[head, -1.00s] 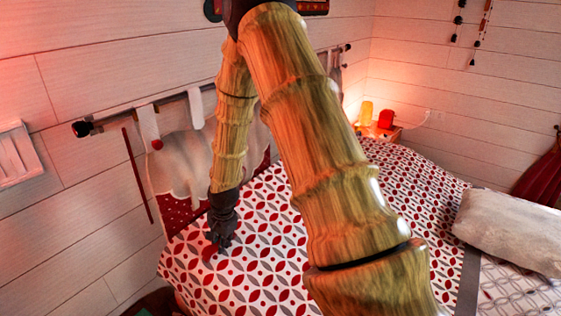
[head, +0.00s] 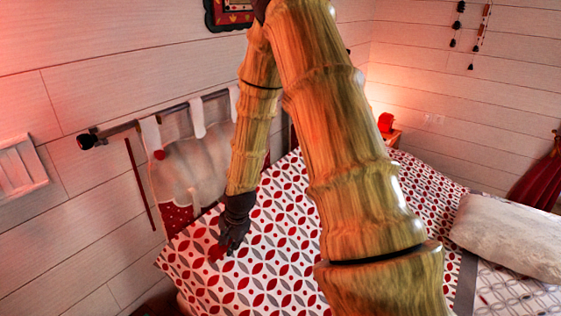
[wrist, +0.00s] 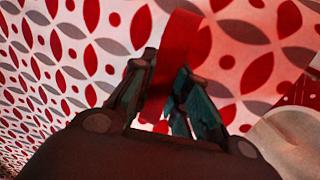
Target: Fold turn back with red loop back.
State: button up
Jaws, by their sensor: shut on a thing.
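The patterned bedcover (head: 285,240), white with red and grey leaf shapes, lies spread over the bed. The red loop (wrist: 177,50) is a flat red band in the wrist view. It passes between the fingers of my gripper (wrist: 165,95), which is shut on it. In the head view my gripper (head: 229,246) is low over the left part of the cover, with a bit of red beside its fingers. Where the loop joins the cover is not clear. My own arm hides the middle of the bed.
A pale pillow (head: 510,236) lies at the right, past a grey band (head: 466,285) on the cover. A rod (head: 165,110) with a pale hanging (head: 190,165) runs along the left wall. A red lamp (head: 386,122) stands in the far corner.

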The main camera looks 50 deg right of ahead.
jog(key=shift+o, duration=0.3)
jog(key=shift+t, duration=0.3)
jog(key=s+r+p, duration=0.1)
jog(key=s, duration=0.1)
jog(key=s+r+p, duration=0.1)
jog(key=s+r, duration=0.1)
jog(key=shift+s+d+r, duration=0.1)
jog(key=shift+r, duration=0.05)
jog(key=shift+s+r, duration=0.15)
jog(key=shift+s, duration=0.1)
jog(key=shift+c, duration=0.4)
jog(key=shift+o, duration=0.8)
jog(key=s+r+t+p, duration=0.1)
jog(key=s+r+p, duration=0.3)
jog(key=s, duration=0.3)
jog(key=shift+d+r, duration=0.25)
jog(key=shift+d, duration=0.05)
jog(key=shift+s+t, duration=0.3)
jog(key=shift+c, duration=0.3)
jog(key=shift+r, duration=0.1)
